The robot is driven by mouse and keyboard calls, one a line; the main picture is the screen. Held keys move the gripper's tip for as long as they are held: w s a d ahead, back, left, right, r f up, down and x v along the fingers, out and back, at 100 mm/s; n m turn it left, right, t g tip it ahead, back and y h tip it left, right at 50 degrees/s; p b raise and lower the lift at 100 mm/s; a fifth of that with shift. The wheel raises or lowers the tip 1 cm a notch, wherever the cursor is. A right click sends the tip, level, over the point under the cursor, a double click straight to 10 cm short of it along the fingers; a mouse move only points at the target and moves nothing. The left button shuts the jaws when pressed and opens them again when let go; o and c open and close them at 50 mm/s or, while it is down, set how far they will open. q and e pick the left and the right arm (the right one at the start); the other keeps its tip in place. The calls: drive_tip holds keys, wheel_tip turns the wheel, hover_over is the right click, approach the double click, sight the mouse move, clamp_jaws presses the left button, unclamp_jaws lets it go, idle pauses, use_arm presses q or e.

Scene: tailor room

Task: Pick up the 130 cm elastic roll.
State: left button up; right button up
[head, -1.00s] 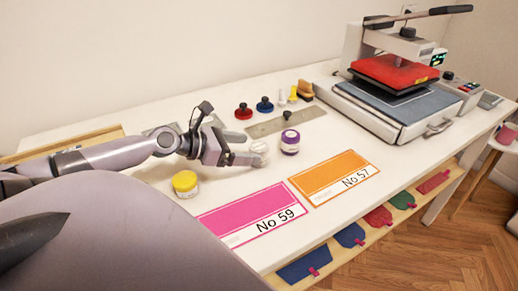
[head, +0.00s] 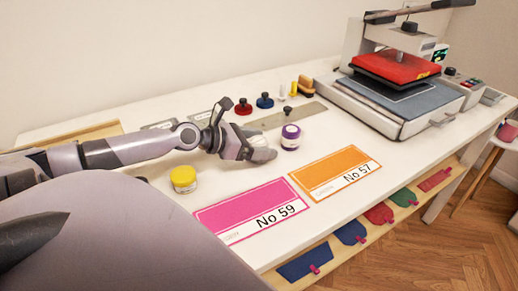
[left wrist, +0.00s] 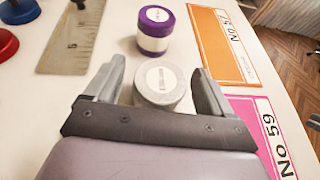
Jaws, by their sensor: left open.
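A white-grey roll (left wrist: 160,90) with a pale printed label on top stands between the two fingers of my left gripper (head: 262,152) in the left wrist view. The gripper is open around it, one finger on each side; I cannot tell whether they touch it. In the head view the fingers largely cover this roll. A purple roll (head: 291,137) stands just beyond the fingers, and it also shows in the left wrist view (left wrist: 155,32). A yellow roll (head: 184,179) stands nearer, below my left forearm. The labels are too small to read. My right gripper is not in view.
A pink No 59 card (head: 250,208) and an orange No 57 card (head: 336,172) lie in front on the white table. A heat press (head: 395,90) stands at right.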

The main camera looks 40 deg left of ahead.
use_arm(q)
drive_tip(key=c, duration=1)
drive_tip(key=shift+c, duration=0.2)
drive_tip(key=shift+r, duration=0.1)
